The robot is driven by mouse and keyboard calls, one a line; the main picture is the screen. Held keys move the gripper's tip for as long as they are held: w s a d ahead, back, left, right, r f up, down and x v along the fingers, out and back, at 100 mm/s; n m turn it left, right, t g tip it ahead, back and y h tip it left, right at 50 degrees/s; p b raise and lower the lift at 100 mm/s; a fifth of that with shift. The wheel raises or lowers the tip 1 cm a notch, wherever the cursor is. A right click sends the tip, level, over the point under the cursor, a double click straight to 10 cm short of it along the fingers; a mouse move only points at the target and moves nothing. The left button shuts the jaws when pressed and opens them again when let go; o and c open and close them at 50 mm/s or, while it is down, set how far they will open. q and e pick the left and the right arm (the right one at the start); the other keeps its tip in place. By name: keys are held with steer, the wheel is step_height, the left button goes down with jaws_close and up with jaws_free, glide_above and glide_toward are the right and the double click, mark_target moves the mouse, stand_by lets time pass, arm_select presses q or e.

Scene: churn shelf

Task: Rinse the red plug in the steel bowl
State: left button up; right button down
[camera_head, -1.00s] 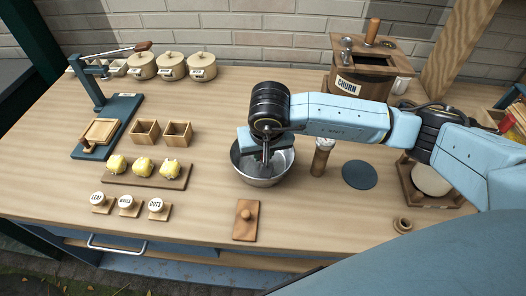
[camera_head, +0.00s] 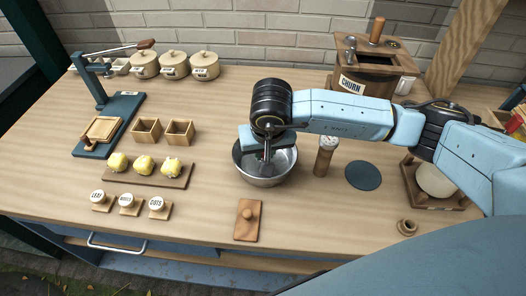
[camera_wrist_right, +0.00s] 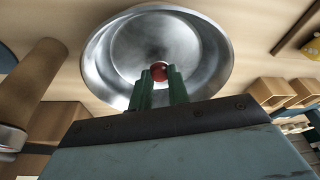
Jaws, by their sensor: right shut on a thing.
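The steel bowl (camera_head: 283,168) stands on the wooden table near the middle of the head view. It also shows in the right wrist view (camera_wrist_right: 205,50), where its inside looks bare. My right gripper (camera_head: 264,165) points down into the bowl opening. In the right wrist view its green fingers (camera_wrist_right: 159,84) are shut on the red plug (camera_wrist_right: 158,71), a small round red thing at the fingertips. The plug appears against the bowl's inside; whether it touches the bowl I cannot tell. In the head view the plug is hidden by the gripper. My left gripper is out of view.
A shaker (camera_head: 325,157) and a dark blue disc (camera_head: 363,175) are right of the bowl. A wooden board with a knob (camera_head: 247,222) lies in front. Yellow lumps on a board (camera_head: 150,175) are left. The churn (camera_head: 372,75) stands behind.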

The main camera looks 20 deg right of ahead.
mark_target(263, 156)
steer(key=shift+w+a+b, duration=0.1)
steer(key=shift+a+b, duration=0.05)
steer(key=shift+b, duration=0.25)
stand_by(0.3)
steer(key=shift+r+p, duration=1.8)
steer(key=shift+r, duration=1.95)
steer(key=shift+r+p, duration=0.9)
steer(key=shift+r, duration=1.1)
